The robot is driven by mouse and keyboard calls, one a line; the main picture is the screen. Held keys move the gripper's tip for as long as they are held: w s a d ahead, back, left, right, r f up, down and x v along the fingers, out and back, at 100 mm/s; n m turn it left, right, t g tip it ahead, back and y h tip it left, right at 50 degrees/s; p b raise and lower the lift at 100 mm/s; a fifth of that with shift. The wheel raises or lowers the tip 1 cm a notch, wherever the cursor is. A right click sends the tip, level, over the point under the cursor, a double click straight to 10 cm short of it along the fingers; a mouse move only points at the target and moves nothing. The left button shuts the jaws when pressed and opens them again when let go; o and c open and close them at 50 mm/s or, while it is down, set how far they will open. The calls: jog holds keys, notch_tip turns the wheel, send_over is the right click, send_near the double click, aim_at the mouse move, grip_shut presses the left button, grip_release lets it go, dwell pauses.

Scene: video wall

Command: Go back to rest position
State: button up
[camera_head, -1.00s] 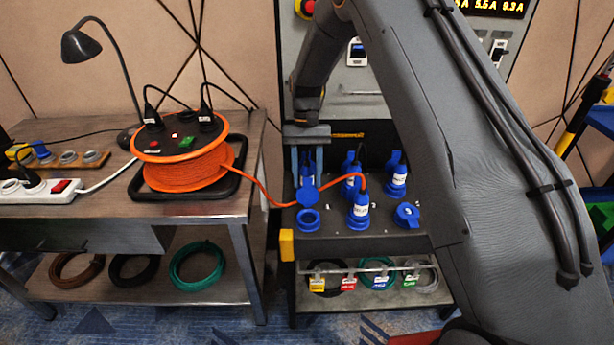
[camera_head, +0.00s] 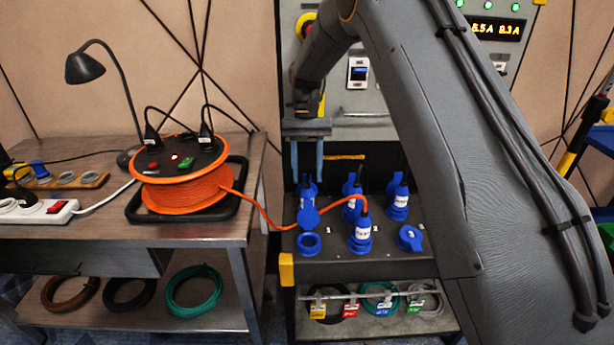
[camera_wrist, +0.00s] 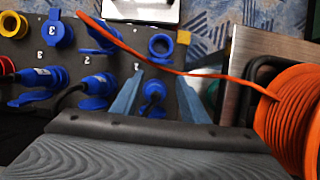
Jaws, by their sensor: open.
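My gripper (camera_head: 307,163) is open and empty above the dark socket panel (camera_head: 385,268), with its two blue fingers pointing down. In the wrist view its fingers (camera_wrist: 168,98) stand apart, with a blue plug (camera_wrist: 152,96) seen between and beyond them. Blue sockets stand on the panel. One at front left (camera_head: 309,243) is an open ring with its lid raised. A blue plug with a white label (camera_head: 361,234) stands in a front middle socket, and an orange cable (camera_head: 271,228) runs from it to the reel. The front right socket (camera_head: 410,239) has its lid tilted.
An orange cable reel (camera_head: 185,190) stands on the metal table (camera_head: 60,234) at left, beside a black lamp (camera_head: 88,66) and a white power strip (camera_head: 36,212). Coiled cables (camera_head: 195,290) lie on the lower shelf. A control cabinet (camera_head: 372,98) rises behind the panel.

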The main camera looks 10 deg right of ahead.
jog(key=s+d+r+t, duration=0.1)
jog(key=s+d, duration=0.3)
jog(key=s, duration=0.6)
jog(key=s+d+r+t, duration=0.1)
jog(key=s+d+t, duration=0.1)
jog(key=s, duration=0.8)
jog(key=s+d+r+t, duration=0.1)
jog(key=s+d, duration=0.4)
jog(key=s, duration=0.5)
jog(key=shift+s+d+n+p, duration=0.3)
jog(key=shift+n+p, duration=0.05)
jog(key=shift+n, duration=0.05)
